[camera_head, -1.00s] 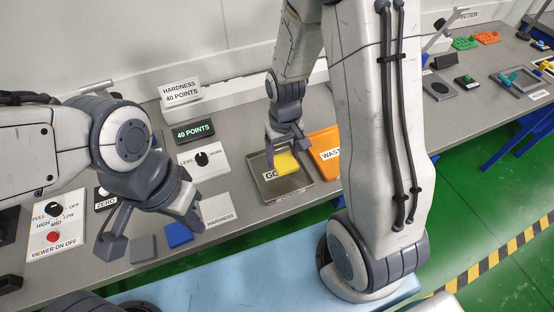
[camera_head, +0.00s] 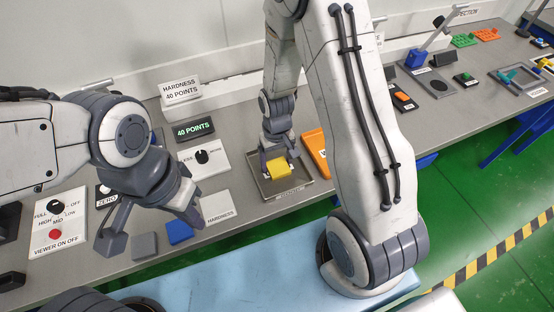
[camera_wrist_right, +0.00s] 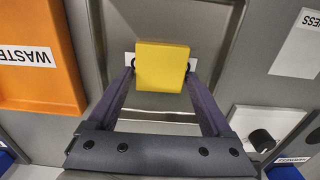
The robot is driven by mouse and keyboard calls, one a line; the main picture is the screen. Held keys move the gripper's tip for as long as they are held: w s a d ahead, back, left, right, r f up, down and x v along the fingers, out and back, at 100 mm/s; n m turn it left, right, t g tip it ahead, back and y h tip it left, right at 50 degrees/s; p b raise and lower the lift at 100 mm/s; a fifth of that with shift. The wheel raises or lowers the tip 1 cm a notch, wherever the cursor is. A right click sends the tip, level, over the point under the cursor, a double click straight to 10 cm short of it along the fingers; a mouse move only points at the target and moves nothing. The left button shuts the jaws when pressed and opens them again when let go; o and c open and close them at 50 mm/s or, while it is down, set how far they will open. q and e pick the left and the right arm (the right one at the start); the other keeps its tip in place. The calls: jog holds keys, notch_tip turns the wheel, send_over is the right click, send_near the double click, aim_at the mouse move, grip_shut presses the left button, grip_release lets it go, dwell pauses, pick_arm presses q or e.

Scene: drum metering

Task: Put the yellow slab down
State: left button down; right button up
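The yellow slab (camera_head: 279,168) is between the fingertips of my right gripper (camera_head: 279,160), over the shallow grey metal tray (camera_head: 309,190). In the right wrist view the slab (camera_wrist_right: 162,66) fills the gap between the two fingers (camera_wrist_right: 161,72), which touch its sides. It covers the middle of the white label on the tray floor. I cannot tell whether the slab's underside touches the tray. My left gripper (camera_head: 150,230) is open and empty, its fingers spread above the near side of the table at the left.
The orange WASTE tray (camera_head: 316,150) lies right of the metal tray. A grey block (camera_head: 144,246) and a blue block (camera_head: 179,232) lie near my left gripper, beside the white HARDNESS plate (camera_head: 218,207). A dial panel (camera_head: 203,158) stands left of the metal tray.

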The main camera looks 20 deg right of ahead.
aim_at(277, 164)
jog(key=shift+o, duration=0.2)
jog(key=shift+w+r, duration=0.1)
jog(key=shift+r, duration=0.5)
notch_tip(277, 164, up, 10)
jog(key=r, duration=0.1)
jog(key=s+a+r+n, duration=0.3)
jog(key=s+a, duration=0.3)
jog(key=s, duration=0.3)
jog(key=s+a+r+n+y, duration=0.1)
jog(key=s+a+r+n, duration=0.3)
jog(key=s, duration=0.6)
jog(key=shift+s+a+r+b, duration=0.25)
jog(key=shift+a+r, duration=0.2)
jog(key=shift+a, duration=0.75)
jog(key=shift+w, duration=0.1)
